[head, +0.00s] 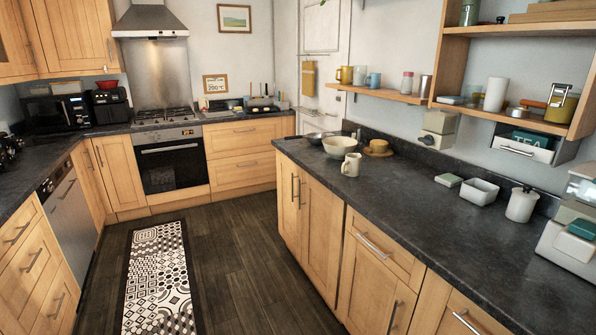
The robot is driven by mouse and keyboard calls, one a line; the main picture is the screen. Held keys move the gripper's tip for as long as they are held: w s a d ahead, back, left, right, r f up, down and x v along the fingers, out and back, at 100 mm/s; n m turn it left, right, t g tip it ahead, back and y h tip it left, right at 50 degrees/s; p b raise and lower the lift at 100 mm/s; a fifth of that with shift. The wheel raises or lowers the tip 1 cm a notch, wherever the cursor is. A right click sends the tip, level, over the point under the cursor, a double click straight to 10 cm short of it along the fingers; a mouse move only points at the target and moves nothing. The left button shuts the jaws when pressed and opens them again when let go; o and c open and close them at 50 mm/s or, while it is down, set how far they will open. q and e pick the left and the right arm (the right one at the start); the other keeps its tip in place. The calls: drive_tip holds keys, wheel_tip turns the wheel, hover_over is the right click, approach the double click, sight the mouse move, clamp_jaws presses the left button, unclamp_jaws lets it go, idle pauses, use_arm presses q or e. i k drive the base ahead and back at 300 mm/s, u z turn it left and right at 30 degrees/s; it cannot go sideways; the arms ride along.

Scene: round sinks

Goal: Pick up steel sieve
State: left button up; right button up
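A small, shallow metallic item (317,138) lies near the far left end of the right-hand counter, behind and left of a cream bowl (338,147). It may be the steel sieve, but it is too small to tell for sure. Neither of my grippers is in the head view.
The right-hand counter (425,215) also holds a white mug (351,164), a white square dish (479,191) and a lidded white pot (521,204). A patterned rug (158,280) lies on the open floor. An oven (171,164) stands at the back.

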sight(309, 139)
drive_tip(key=z, duration=0.1)
drive_tip(key=i, duration=1.6)
drive_tip(key=z, duration=0.1)
